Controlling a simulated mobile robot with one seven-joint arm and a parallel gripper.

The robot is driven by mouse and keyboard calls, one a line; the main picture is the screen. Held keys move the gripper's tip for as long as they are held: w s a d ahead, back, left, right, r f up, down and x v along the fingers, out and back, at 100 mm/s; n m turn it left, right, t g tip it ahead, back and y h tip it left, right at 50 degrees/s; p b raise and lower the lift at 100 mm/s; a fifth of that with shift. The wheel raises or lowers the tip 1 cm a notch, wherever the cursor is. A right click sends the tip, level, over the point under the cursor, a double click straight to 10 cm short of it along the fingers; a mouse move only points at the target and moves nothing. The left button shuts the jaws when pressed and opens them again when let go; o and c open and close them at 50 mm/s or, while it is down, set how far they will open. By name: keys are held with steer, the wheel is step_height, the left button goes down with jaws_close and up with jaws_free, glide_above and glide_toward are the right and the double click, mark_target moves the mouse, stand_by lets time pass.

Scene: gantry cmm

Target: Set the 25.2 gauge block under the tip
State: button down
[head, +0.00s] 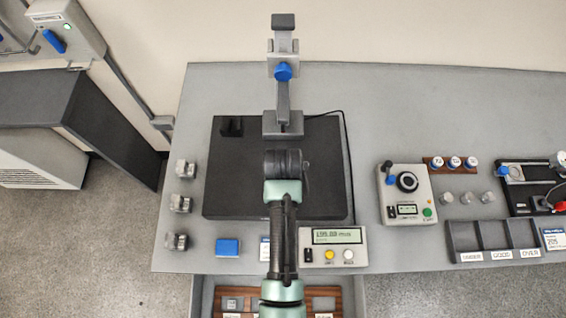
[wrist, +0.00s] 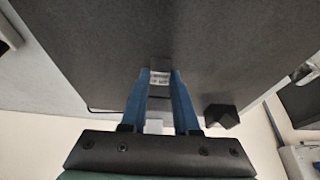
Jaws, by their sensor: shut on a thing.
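My gripper (wrist: 160,73) is shut on a small silvery block (wrist: 160,80), held between its two blue fingertips over the dark plate. Its size marking cannot be read. In the head view my arm hides the fingers and the block. The measuring stand (head: 283,98), a grey column with a blue knob (head: 283,72), rises at the back edge of the black surface plate (head: 235,185). The plate also fills much of the wrist view (wrist: 90,45). The stand's tip cannot be made out; I cannot tell how the block lies relative to it.
A black notched block (head: 232,126) sits at the plate's back left. A readout box (head: 333,246) stands at the front. An open drawer (head: 231,303) holds blocks in a wooden tray. Several metal pieces (head: 180,203) stand left of the plate. A control box (head: 407,194) stands right.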

steer(key=shift+f, duration=0.2)
steer(key=c, duration=0.6)
jaws_free()
steer(key=b+v, duration=0.1)
steer(key=v, duration=1.2)
